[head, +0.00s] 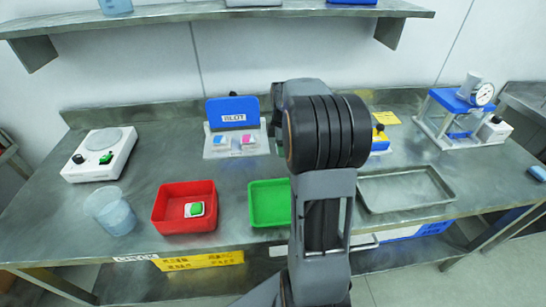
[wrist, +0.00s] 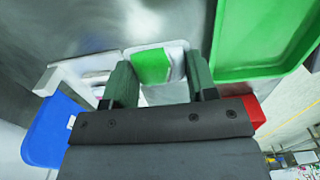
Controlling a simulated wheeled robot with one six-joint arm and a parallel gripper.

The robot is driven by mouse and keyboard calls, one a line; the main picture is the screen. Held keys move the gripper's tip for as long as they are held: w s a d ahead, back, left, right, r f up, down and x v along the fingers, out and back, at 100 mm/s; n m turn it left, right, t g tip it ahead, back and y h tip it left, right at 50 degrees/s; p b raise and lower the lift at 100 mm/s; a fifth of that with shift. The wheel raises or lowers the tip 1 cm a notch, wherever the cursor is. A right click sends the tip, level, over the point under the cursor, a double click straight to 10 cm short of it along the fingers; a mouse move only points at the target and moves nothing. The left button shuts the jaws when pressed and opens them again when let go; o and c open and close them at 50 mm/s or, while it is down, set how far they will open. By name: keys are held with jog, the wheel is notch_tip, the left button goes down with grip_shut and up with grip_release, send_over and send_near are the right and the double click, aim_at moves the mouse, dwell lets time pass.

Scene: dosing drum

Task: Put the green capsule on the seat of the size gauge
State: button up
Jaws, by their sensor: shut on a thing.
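My gripper (wrist: 160,78) is shut on a white block with a green top, the green capsule (wrist: 152,65), in the wrist view. The capsule sits between the two dark green fingers. In the head view my arm hides the gripper and the capsule. A second green-topped white block (head: 195,209) lies in the red tray (head: 160,212).
A green tray (head: 265,205) is beside the red one; it also shows in the wrist view (wrist: 233,62). A blue BLOT station (head: 232,110) holds small blocks. A metal tray (head: 405,190), a clear beaker (head: 112,212) and a white balance (head: 100,155) stand on the bench. A shelf is above.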

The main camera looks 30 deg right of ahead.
send_over(272, 165)
notch_tip(272, 165, down, 5)
jog(key=shift+d+r, duration=0.1)
jog(key=shift+w+f, duration=0.1)
jog(key=shift+f, duration=1.55)
jog(key=shift+f, duration=0.1)
jog(key=shift+f, duration=0.15)
jog(key=o, duration=0.9)
